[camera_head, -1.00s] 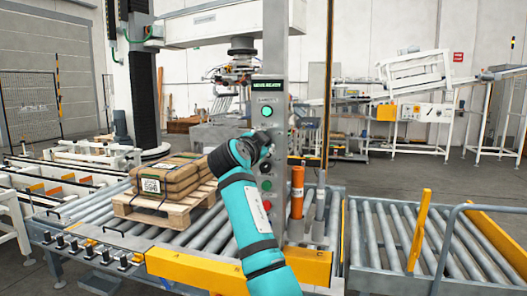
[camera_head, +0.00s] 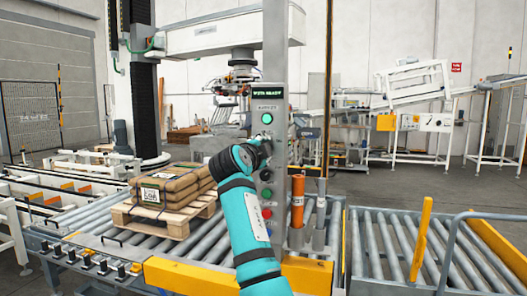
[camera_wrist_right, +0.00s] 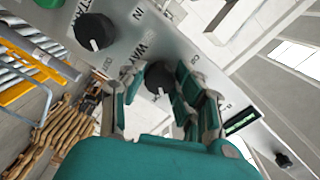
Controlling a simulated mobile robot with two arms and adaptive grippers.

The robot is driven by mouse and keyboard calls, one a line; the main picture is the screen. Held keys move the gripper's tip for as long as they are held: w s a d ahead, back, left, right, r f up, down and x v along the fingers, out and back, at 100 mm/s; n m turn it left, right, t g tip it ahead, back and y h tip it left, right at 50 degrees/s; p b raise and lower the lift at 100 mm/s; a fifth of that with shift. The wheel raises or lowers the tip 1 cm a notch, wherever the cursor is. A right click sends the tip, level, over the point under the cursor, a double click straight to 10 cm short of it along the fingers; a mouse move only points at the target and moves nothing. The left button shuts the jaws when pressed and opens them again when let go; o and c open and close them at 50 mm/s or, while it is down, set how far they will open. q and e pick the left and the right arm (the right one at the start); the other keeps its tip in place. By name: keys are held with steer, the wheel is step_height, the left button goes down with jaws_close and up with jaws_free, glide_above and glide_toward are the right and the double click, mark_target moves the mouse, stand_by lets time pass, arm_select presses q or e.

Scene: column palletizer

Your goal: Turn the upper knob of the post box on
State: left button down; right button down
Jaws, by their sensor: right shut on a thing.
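The post box (camera_head: 276,70) is a tall grey post with a lit green display (camera_head: 268,90), a green lamp (camera_head: 267,118), knobs and buttons down its front. My right gripper (camera_wrist_right: 158,88) is at the upper knob (camera_wrist_right: 158,74), a black round knob with a white mark, its fingers on either side of it and shut on it. In the head view my wrist hides the upper knob and the fingers. A lower black knob (camera_wrist_right: 95,31) with a white mark is clear of the gripper. My left gripper is in neither view.
Below the knobs are a green button (camera_head: 267,193) and a red button (camera_head: 265,214). An orange cylinder (camera_head: 297,200) stands right of the post. A pallet (camera_head: 150,220) with brown sacks (camera_head: 170,187) sits on the roller conveyor (camera_head: 215,240) at left.

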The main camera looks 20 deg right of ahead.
steer(key=c, duration=1)
jaws_free()
